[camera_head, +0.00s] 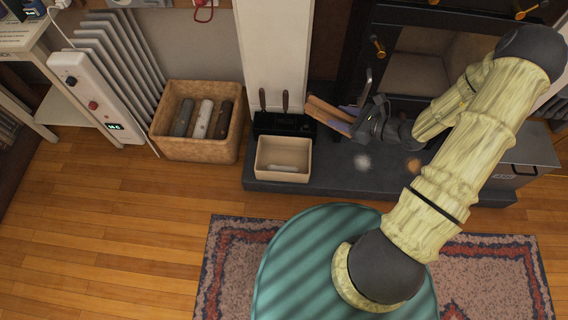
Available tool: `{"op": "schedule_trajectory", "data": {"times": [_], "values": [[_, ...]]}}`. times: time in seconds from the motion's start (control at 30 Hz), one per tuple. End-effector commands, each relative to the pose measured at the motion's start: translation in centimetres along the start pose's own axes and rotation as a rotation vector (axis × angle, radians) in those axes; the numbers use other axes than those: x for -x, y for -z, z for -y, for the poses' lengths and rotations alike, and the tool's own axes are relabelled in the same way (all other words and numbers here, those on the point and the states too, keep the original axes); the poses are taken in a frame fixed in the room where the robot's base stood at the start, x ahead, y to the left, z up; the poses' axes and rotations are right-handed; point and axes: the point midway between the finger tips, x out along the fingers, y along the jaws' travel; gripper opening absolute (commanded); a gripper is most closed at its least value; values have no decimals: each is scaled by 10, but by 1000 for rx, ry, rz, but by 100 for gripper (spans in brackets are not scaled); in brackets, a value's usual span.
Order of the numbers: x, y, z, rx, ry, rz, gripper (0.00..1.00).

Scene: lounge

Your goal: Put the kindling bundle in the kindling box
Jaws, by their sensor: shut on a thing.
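The kindling bundle (326,113), a few light-brown sticks with a bluish-grey band or finger across it, is held at a tilt in my gripper (352,116). My gripper is shut on it, reaching in from the right. The bundle is up and to the right of a small cream open box (283,177) on the dark hearth, which looks like the kindling box. A pale stick-like thing lies inside that box. The bundle is apart from the box; its exact height above the hearth is hard to tell.
A black holder (284,124) with two upright handles stands right behind the cream box. A wicker basket (196,148) with logs is on the floor to the left. The stove (430,62) is behind my arm. A metal bin (524,156) stands at the right.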

Motion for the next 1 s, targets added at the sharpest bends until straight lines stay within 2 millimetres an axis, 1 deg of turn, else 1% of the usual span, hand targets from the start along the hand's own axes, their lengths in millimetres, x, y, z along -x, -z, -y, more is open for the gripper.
{"op": "schedule_trajectory", "data": {"times": [0.03,0.07,0.23,0.37,0.4,0.5,0.6,0.73,1.0], "values": [[-18,17,0,14,-32,6,19],[-27,22,0,21,-53,9,19],[-86,59,-5,74,-189,20,19],[-130,88,-12,116,-293,18,19],[-144,96,-14,129,-324,16,19],[-175,117,-22,160,-396,8,19],[-197,131,-27,183,-449,-1,19],[-211,138,-31,199,-482,-9,19],[-211,136,-32,200,-487,-10,19]]}}
